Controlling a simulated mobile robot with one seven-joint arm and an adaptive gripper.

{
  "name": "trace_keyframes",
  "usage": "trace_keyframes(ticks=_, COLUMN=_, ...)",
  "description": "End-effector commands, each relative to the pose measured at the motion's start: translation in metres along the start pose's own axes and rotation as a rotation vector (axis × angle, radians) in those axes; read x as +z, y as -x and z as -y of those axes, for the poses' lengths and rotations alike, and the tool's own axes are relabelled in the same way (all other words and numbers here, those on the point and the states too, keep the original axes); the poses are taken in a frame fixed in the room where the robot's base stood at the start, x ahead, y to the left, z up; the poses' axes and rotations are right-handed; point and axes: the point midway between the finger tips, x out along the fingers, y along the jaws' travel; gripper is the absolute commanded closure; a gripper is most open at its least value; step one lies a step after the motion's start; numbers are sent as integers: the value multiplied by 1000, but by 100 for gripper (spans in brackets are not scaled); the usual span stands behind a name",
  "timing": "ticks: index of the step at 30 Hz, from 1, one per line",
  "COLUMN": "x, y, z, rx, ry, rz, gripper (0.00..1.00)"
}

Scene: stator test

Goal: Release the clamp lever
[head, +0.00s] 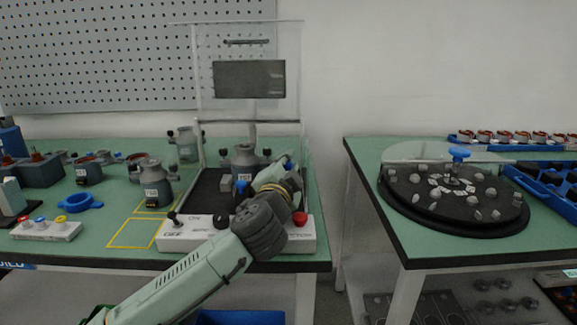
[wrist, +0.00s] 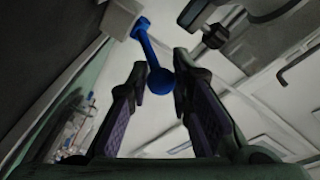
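The clamp lever is blue, with a round ball end (wrist: 160,81) and a thin arm (wrist: 149,48) running up to a pivot at a pale block in the wrist view. My gripper (wrist: 160,84) has its two fingertips on either side of the ball. The ball nearly fills the space between them, but I cannot tell whether the fingers press on it. In the head view, my gripper is at the test station, largely hidden by my own wrist; a blue part (head: 288,163) shows beside it. A grey stator housing (head: 245,161) stands behind in the station.
A control box with a red button (head: 300,218) lies at the station's front, close under my arm. A clear panel (head: 247,48) stands behind. Grey housings (head: 155,186) and a blue ring (head: 82,202) are on the left table. The right table holds a black turntable (head: 455,222).

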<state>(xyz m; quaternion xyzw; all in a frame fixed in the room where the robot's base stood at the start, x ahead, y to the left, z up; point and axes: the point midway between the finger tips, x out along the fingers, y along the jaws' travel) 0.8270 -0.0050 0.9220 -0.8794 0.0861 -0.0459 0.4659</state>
Motion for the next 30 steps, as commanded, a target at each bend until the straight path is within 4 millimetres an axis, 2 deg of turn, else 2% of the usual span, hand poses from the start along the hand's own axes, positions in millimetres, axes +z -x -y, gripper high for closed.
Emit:
trace_keyframes(ticks=7, x=0, y=0, z=-1, rx=2, ry=0, rz=0, gripper=100)
trace_keyframes(ticks=23, x=0, y=0, z=-2, rx=4, ry=1, rz=0, gripper=100)
trace_keyframes(ticks=30, x=-8, y=-1, z=-2, rx=26, ry=5, rz=12, gripper=100)
